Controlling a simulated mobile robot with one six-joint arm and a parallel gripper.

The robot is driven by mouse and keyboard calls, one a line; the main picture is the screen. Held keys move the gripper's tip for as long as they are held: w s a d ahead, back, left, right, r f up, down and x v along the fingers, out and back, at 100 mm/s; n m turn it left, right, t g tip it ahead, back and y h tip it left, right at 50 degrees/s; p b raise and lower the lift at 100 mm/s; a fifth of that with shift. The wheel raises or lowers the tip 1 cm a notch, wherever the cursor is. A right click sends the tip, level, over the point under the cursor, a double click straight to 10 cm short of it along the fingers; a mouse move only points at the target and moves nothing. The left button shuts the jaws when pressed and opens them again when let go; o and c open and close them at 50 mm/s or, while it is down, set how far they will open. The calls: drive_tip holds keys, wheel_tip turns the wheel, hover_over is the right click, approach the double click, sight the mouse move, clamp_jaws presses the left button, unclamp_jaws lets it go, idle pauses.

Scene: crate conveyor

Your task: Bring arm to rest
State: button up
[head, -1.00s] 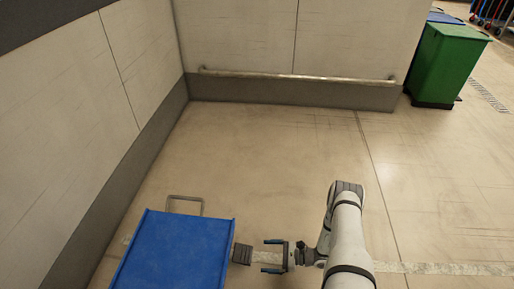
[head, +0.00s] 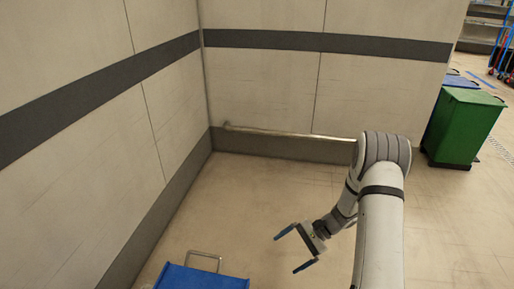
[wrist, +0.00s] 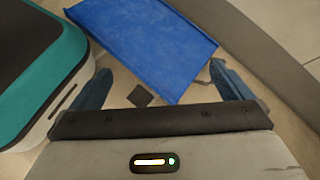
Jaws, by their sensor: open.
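My gripper (head: 287,253) is open and empty, with its two blue fingers apart. It hangs over the floor to the right of a blue cart (head: 200,278), and my arm comes in from the lower right. In the wrist view the fingers of my gripper (wrist: 162,88) stand wide apart with nothing between them. The flat blue top of the cart (wrist: 150,40) shows beyond them, apart from the fingers. The lower part of the cart is cut off in the head view.
A metal handle (head: 204,261) rises at the cart's far end. Walls with a low rail (head: 290,133) close off the left and back. A green bin (head: 464,128) stands at the back right, with a blue bin behind it. The floor between is clear.

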drive_tip(key=s+d+r+n+t+h+p, duration=0.1)
drive_tip(key=s+r+p, duration=0.5)
drive_tip(key=r, duration=1.1)
drive_tip(key=s+d+r+n+t+h+p, duration=0.1)
drive_tip(key=s+r+n+t+h+p, duration=0.2)
drive_tip(key=r+p, duration=0.6)
drive_tip(key=s+d+r+n+t+h+p, duration=0.2)
drive_tip(key=s+r+n+h+p, duration=0.4)
drive_tip(key=r, duration=2)
drive_tip(key=s+h+p, duration=0.1)
drive_tip(key=s, duration=0.3)
drive_tip(key=shift+s+r+p, duration=0.2)
drive_tip(key=shift+r+p, duration=0.1)
drive_tip(key=shift+r, duration=0.05)
